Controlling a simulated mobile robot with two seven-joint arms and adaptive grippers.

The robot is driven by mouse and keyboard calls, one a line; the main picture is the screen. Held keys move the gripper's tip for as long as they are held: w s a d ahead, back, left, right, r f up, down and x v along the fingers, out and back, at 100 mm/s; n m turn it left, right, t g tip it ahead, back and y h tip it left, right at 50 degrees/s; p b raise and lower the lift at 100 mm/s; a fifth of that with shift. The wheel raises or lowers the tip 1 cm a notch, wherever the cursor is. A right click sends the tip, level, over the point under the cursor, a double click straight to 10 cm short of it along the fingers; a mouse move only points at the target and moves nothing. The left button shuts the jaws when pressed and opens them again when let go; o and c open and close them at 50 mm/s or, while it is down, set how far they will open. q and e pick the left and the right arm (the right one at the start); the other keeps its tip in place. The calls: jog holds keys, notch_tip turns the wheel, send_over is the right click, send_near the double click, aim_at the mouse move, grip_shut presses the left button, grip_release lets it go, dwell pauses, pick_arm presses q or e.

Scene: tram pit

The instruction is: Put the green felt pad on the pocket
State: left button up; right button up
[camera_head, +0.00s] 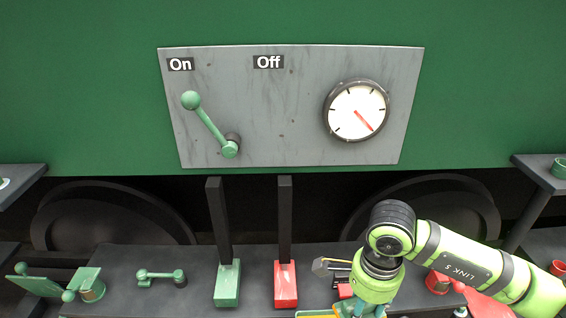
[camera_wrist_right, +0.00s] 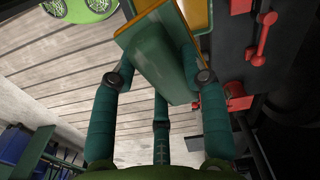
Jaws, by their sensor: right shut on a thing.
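In the head view the gripper is at the bottom edge, mostly hidden by my wrist and cut off. An orange panel with a green rim (camera_wrist_right: 196,14) lies right behind the pad in the wrist view. Its edge also shows at the bottom of the head view (camera_head: 318,314). I cannot tell whether this panel is the pocket, or whether the pad touches it. My left gripper is not in view.
A dark bench (camera_head: 196,262) carries a green lever (camera_head: 228,282), a red lever (camera_head: 285,284) and a small green handle (camera_head: 161,276). Red parts (camera_head: 438,282) stand beside my right arm. A grey panel (camera_head: 290,130) with a green switch lever and dial is behind. Plank floor (camera_wrist_right: 50,70) shows below.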

jog(key=n, duration=0.2)
jog(key=d+r+n, duration=0.1)
jog(key=n, duration=0.1)
jog(key=r+n, duration=0.1)
jog(key=n, duration=0.2)
jog(key=shift+s+d+r, duration=0.2)
jog(key=shift+s, duration=0.15)
jog(key=n, duration=0.2)
jog(key=r+n, duration=0.1)
jog(key=shift+s+d+n, duration=0.25)
jog(key=shift+d+n, duration=0.05)
jog(key=n, duration=0.2)
jog(key=r+n, duration=0.1)
jog(key=shift+s+d+r+n, duration=0.1)
jog(key=shift+s+d+n, duration=0.2)
jog(key=shift+d+n, duration=0.1)
jog(key=shift+a, duration=0.1)
